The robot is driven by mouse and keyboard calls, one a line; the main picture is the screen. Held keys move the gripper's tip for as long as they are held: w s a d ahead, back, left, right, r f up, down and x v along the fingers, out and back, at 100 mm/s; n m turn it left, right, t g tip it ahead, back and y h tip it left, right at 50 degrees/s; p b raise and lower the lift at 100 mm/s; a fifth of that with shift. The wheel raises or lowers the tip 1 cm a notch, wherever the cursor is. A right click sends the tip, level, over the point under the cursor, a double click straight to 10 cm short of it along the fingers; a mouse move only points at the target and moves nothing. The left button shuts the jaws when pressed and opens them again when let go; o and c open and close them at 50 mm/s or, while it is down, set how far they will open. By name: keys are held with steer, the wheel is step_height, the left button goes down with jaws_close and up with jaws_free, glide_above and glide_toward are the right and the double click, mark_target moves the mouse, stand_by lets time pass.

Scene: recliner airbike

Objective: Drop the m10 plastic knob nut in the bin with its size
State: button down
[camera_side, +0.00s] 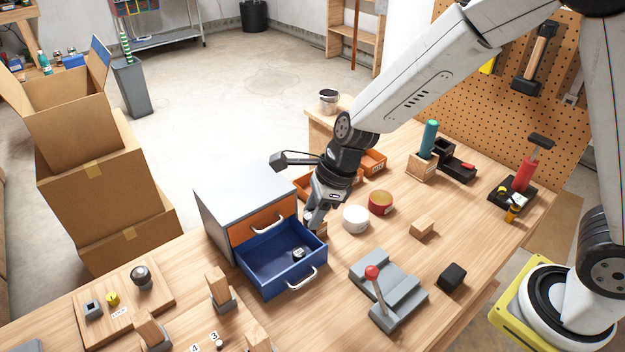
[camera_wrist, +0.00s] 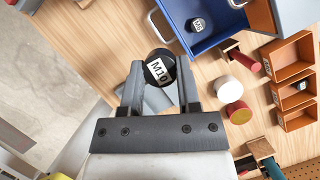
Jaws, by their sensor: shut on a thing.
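A black round knob nut (camera_wrist: 159,66) with a white M10 label is held between the two fingertips of my gripper (camera_wrist: 159,82) in the wrist view. My gripper (camera_side: 314,218) is shut on it beside the open blue drawer (camera_side: 262,278) in the side view, where the held knob is hard to make out. Another black labelled knob (camera_side: 299,253) lies inside the blue drawer; its label is too small to read surely. Small orange bins (camera_wrist: 287,70) stand in a row at the right of the wrist view, and one holds a dark piece. Their size marks are not readable.
The grey cabinet (camera_side: 236,190) has a closed orange drawer (camera_side: 256,226) above the blue one. A white tub (camera_side: 355,218) and a red tub (camera_side: 381,202) stand right of my gripper. A grey lever fixture (camera_side: 390,290) and wooden blocks stand in front.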

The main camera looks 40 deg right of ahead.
steer(key=w+d+m+t+h, duration=0.1)
steer(key=w+d+m, duration=0.3)
steer(key=w+d, duration=1.5)
steer(key=w+d+m+t+h, duration=0.1)
steer(key=w+d+m, duration=0.1)
steer(key=d, duration=1)
steer(key=w+d+m, duration=0.2)
steer(key=d, duration=1.1)
steer(key=shift+a+f, duration=0.15)
steer(key=shift+f, duration=1.25)
steer(key=shift+a+f, duration=0.1)
steer(key=shift+f, duration=1.3)
steer(key=shift+f, duration=2.95)
